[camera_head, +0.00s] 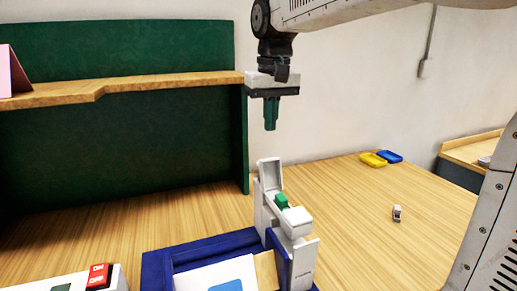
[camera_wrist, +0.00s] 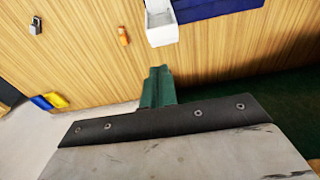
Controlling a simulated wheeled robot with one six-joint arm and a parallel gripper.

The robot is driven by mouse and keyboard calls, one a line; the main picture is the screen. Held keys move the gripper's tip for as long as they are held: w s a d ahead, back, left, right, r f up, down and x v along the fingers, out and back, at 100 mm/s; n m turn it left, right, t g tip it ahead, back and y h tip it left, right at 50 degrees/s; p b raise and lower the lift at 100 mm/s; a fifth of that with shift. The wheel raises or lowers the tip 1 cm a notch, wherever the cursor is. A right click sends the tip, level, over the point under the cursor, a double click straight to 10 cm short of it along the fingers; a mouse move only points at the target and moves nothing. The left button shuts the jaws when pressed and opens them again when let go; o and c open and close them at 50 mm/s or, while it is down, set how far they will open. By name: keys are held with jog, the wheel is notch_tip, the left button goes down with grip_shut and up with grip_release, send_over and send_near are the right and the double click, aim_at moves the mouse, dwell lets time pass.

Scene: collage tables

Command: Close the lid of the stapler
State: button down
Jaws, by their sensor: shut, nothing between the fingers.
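The stapler (camera_head: 296,222) appears to be the white upright body at the right edge of a blue tray, with a green piece (camera_head: 282,201) inside. Its white lid (camera_head: 270,174) stands raised at the back, open. In the wrist view, a white open part (camera_wrist: 162,36), seemingly of the stapler, shows at the top edge, cut off. My gripper (camera_head: 270,128) points down above the raised lid, apart from it, with its green fingers together and empty. The fingers also show in the wrist view (camera_wrist: 157,72), just below the white part.
The blue tray (camera_head: 158,268) holds a white card. A red ON/OFF switch (camera_head: 97,275) is at lower left. Yellow (camera_head: 373,160) and blue (camera_head: 390,156) dishes and a small grey-white item (camera_head: 397,213) lie right. A wooden shelf (camera_head: 150,84) stands left. The table's right side is mostly clear.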

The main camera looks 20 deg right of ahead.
aim_at(269, 174)
jog(key=w, duration=0.4)
jog(key=shift+s+a+f, duration=0.15)
jog(key=shift+s+f, duration=0.25)
jog(key=shift+f, duration=1)
jog(key=shift+s+a+f, duration=0.1)
jog(key=shift+s+f, duration=0.3)
jog(key=shift+f, duration=1)
jog(key=shift+s+a+f, duration=0.15)
jog(key=shift+s+f, duration=0.25)
jog(key=shift+f, duration=1)
